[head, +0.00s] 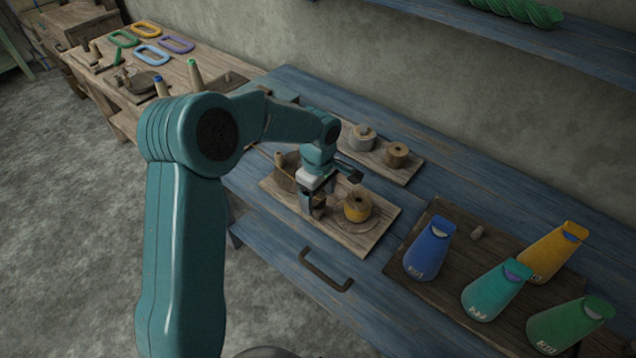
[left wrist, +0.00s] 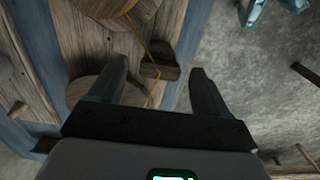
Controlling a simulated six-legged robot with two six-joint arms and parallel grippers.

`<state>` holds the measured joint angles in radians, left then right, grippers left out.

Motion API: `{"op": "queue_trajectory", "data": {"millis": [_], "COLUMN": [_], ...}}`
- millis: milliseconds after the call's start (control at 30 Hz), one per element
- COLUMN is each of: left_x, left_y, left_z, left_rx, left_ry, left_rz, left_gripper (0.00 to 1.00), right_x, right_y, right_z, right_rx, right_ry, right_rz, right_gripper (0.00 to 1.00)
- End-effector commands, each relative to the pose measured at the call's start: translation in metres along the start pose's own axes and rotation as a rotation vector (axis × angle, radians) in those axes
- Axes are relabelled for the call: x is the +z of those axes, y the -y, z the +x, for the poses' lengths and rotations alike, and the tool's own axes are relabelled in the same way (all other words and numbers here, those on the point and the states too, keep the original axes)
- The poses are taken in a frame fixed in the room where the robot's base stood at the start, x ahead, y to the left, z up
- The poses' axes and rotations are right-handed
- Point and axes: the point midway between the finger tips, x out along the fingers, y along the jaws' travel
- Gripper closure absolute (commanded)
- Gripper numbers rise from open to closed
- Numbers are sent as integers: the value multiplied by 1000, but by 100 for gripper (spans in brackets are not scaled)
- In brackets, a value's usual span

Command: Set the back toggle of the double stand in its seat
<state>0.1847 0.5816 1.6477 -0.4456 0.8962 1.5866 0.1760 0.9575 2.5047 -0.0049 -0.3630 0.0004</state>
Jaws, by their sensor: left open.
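The board (head: 365,240) may be the double stand; I cannot tell for sure. In the left wrist view the left gripper (left wrist: 158,72) is open, its fingers apart. A small dark wooden piece (left wrist: 160,72), perhaps the toggle, shows between and beyond the fingertips, with yellow thread running past it. Whether it is seated cannot be told. My right gripper is not in view.
Behind stands another board with a grey spool (head: 362,137) and a brown spool (head: 396,155). A drawer handle (head: 326,271) sticks out of the bench front. The bench behind the tray is clear.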

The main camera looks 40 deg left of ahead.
Motion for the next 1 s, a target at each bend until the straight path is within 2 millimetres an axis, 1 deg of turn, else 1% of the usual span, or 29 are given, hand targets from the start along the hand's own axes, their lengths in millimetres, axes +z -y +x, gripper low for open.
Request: {"op": "queue_trajectory", "data": {"millis": [67,167,400,500,600,700,800,1000], "left_x": [0,0,0,0,0,0,0,0], "left_y": [-1,-1,-1,-1,0,-1,0,0], "left_z": [-9,-29,-95,-119,-138,-151,-158,-161], "left_rx": [5,6,8,6,5,3,2,1], "left_ry": [-2,-1,-1,-1,0,0,1,1], "left_rz": [0,0,1,0,0,0,1,1], "left_gripper": [23,23,23,23,23,23,23,23], "right_x": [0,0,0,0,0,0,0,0], "right_y": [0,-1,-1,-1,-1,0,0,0], "right_z": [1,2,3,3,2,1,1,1], "right_rx": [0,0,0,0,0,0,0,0], "right_ry": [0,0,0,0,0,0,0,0], "right_rz": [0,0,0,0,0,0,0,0], "right_gripper": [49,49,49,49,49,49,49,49]}}
